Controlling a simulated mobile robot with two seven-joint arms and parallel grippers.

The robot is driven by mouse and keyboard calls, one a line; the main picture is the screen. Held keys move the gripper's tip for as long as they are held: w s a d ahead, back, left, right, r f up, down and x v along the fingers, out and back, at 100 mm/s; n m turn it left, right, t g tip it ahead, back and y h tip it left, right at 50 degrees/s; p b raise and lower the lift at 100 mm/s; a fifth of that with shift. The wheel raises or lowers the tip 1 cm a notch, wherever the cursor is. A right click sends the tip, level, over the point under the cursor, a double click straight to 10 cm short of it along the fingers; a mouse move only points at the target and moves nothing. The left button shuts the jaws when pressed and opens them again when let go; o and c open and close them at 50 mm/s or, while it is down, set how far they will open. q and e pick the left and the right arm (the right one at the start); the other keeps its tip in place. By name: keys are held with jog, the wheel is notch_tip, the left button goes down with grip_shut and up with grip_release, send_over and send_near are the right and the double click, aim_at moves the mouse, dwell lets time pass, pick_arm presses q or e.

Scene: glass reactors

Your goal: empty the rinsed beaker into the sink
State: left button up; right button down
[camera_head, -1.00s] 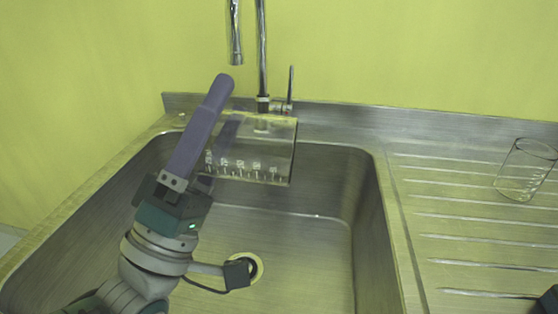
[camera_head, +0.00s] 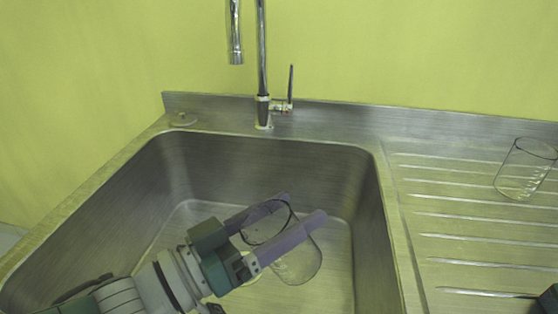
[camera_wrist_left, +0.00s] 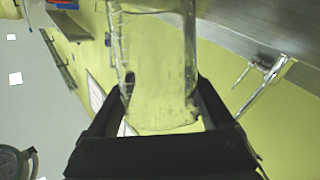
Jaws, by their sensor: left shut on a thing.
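My left gripper (camera_head: 303,207) is low over the sink (camera_head: 365,230) in the head view, its two long fingers shut on a clear glass beaker (camera_head: 300,265). The beaker is tilted between the fingers, with a dark oval edge at its upper left and its other end at the lower right. In the left wrist view the beaker (camera_wrist_left: 160,70) stands out between the two dark fingers (camera_wrist_left: 166,105). I cannot tell whether liquid is in it. The sink drain is mostly hidden behind the gripper and beaker.
A tap (camera_head: 262,60) with a side lever rises behind the sink, with a hanging spout (camera_head: 235,40) beside it. A second clear beaker (camera_head: 524,170) stands on the ribbed drainboard (camera_head: 430,220) at right. A dark object cuts into the bottom right corner.

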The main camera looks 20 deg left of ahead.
aim_at(314, 248)
pick_arm(q)
jog(key=shift+w+d+f+m+g+y, duration=0.15)
jog(key=shift+d+f+m+g, duration=0.2)
jog(key=shift+f, duration=0.25)
jog(key=shift+w+d+f+m+g+y, duration=0.15)
jog(key=shift+d+f+m, duration=0.1)
jog(key=shift+d+f, duration=0.25)
jog(key=shift+w+d+f+m+g+y+p, duration=0.1)
jog(key=shift+d+f+m+g+y+p, duration=0.3)
jog(key=shift+d+p, duration=0.25)
jog(key=shift+w+d+f+m+g+y+p, duration=0.1)
jog(key=shift+d+f+m+g+y+p, duration=0.25)
jog(key=shift+d+p, duration=0.2)
jog(key=shift+d+f+m+g+y+p, duration=0.3)
jog(key=shift+d+f+m+g+y, duration=0.05)
jog(key=shift+d+f+m+g, duration=0.15)
jog(key=shift+a, duration=0.1)
